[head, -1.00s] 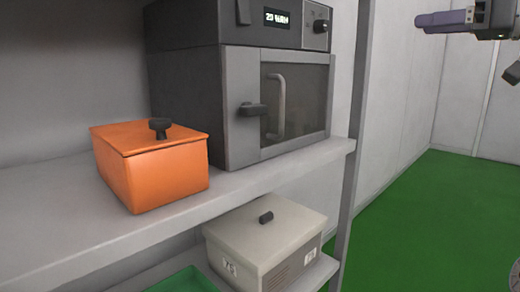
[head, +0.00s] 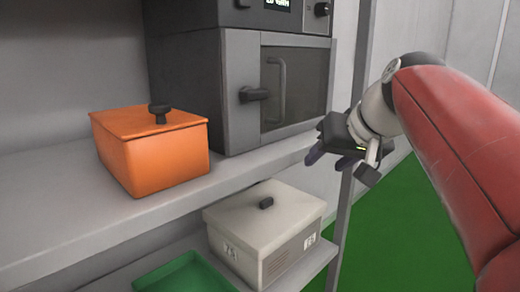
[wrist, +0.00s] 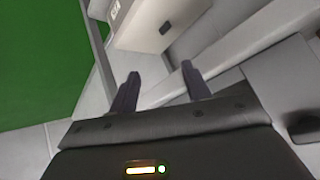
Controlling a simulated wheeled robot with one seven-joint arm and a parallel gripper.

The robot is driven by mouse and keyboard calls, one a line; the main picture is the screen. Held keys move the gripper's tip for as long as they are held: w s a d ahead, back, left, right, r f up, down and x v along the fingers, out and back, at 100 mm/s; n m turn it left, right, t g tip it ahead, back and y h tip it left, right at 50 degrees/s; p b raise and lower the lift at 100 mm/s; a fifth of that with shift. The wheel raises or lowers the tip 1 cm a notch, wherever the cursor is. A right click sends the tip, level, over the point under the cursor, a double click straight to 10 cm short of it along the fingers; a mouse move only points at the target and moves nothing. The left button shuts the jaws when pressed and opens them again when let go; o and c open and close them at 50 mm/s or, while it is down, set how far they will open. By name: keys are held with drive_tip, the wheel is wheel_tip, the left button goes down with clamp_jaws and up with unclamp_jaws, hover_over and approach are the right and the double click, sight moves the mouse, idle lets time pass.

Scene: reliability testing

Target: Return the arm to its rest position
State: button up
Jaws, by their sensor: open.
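My red arm (head: 455,140) reaches in from the right in the head view. My gripper (head: 318,155) is at its end, in front of the shelf's right post and the lower right of the oven. In the wrist view my gripper (wrist: 160,85) has its two dark fingers spread apart, with nothing between them. It is open and empty.
A grey oven (head: 215,95) and an orange lidded box (head: 160,165) stand on the upper shelf (head: 60,225). A white lidded box (head: 265,240) and a green tray (head: 185,275) are on the lower shelf. Green floor (head: 375,255) is open to the right.

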drive_tip(key=s+d+f+g+h, duration=0.1)
drive_tip(key=s+f, duration=0.8)
drive_tip(key=f, duration=0.3)
drive_tip(key=s+d+f+g+h, duration=0.1)
drive_tip(key=s+f+h, duration=0.1)
drive_tip(key=s+f, duration=0.7)
wheel_tip(320, 180, down, 3)
drive_tip(key=shift+d+m+h, duration=0.3)
drive_tip(key=shift+d, duration=0.1)
